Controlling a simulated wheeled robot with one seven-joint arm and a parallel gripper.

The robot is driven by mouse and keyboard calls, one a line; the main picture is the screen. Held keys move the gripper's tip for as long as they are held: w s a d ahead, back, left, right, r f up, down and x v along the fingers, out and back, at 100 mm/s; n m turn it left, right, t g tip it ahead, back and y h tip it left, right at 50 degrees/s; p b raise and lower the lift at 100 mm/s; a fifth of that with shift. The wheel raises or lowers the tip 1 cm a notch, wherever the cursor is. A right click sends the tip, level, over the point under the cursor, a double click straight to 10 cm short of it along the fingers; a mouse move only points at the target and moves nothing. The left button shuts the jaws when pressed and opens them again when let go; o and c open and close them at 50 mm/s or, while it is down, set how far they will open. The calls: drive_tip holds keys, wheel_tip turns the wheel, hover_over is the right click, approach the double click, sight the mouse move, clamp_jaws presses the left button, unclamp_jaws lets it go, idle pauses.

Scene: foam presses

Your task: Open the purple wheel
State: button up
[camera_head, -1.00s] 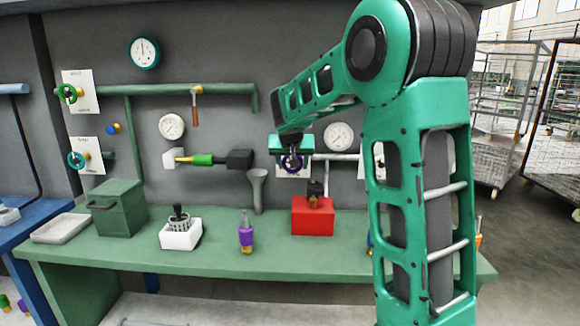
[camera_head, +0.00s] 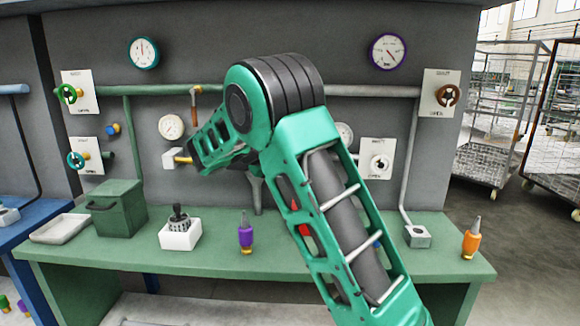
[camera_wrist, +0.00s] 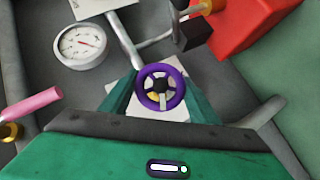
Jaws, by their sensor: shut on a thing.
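The purple wheel (camera_wrist: 146,99) faces the camera in the wrist view, in front of a white plate on the wall. My gripper (camera_wrist: 161,88) has a green finger on each side of the wheel and is shut on it. In the head view my arm hides both the wheel and the gripper.
A red box (camera_wrist: 240,25) and a black block (camera_wrist: 196,37) are near the wheel, with a white gauge (camera_wrist: 82,46) to the left. A brown wheel (camera_head: 448,95) and a white wheel (camera_head: 379,163) are on the right wall. A purple bottle (camera_head: 246,236) stands on the green bench (camera_head: 210,258).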

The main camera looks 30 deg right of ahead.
drive_tip(key=shift+w+a+f+n+h, duration=0.1)
drive_tip(key=shift+w+a+n+h, duration=0.05)
drive_tip(key=shift+n+h, duration=0.6)
drive_tip(key=shift+w+a+n+h, duration=0.1)
drive_tip(key=shift+a+n+h, duration=0.05)
drive_tip(key=shift+n+h, duration=0.6)
drive_tip(key=o, duration=1.1)
drive_tip(key=shift+c, duration=0.2)
drive_tip(key=shift+s+d, duration=0.1)
drive_tip(key=shift+d, duration=0.05)
drive_tip(key=v, duration=1)
drive_tip(key=shift+a+f, duration=0.15)
drive_tip(key=shift+a, duration=0.35)
